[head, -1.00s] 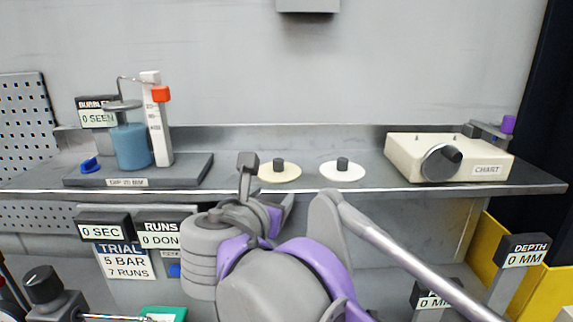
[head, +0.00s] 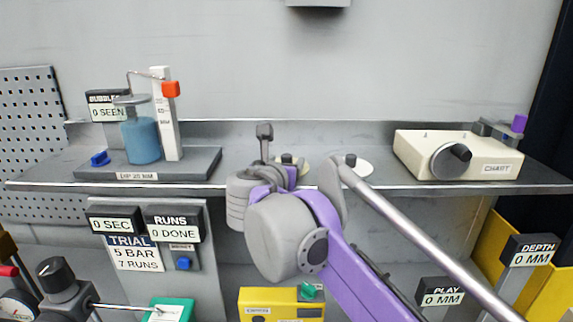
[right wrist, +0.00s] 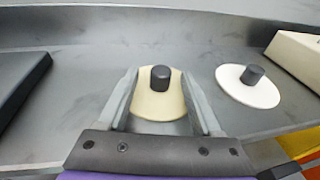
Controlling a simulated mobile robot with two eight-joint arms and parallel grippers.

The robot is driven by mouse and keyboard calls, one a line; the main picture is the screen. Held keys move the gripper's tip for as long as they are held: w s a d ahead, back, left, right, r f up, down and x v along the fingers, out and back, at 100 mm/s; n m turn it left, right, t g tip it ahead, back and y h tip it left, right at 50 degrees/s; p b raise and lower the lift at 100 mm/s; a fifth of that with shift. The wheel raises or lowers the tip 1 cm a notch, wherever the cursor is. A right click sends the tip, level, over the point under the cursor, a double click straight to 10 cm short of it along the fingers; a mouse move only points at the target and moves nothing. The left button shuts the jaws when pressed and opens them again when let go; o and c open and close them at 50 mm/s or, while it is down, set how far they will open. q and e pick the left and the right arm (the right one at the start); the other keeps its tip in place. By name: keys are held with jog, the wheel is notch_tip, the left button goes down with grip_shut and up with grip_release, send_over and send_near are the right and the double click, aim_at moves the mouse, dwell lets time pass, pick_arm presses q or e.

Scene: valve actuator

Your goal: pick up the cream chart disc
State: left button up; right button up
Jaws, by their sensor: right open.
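The cream chart disc (right wrist: 158,101) lies flat on the grey shelf, with a dark knob standing up from it. In the head view the disc (head: 304,168) is mostly hidden behind my right arm. My right gripper (right wrist: 160,80) is open, with one finger on each side of the disc and the knob between them. I cannot tell whether the fingers touch the disc's edges. My left gripper is not in view.
A white disc (right wrist: 233,84) with a similar knob lies just right of the cream one. The cream chart box (head: 411,145) stands farther right. A dark base (head: 203,165) with a blue jar (head: 142,144) stands left. A back wall (head: 330,128) borders the shelf.

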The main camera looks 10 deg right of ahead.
jog(key=shift+c, duration=0.2)
grip_shut()
jog(key=shift+r, duration=0.1)
dwell(0.4)
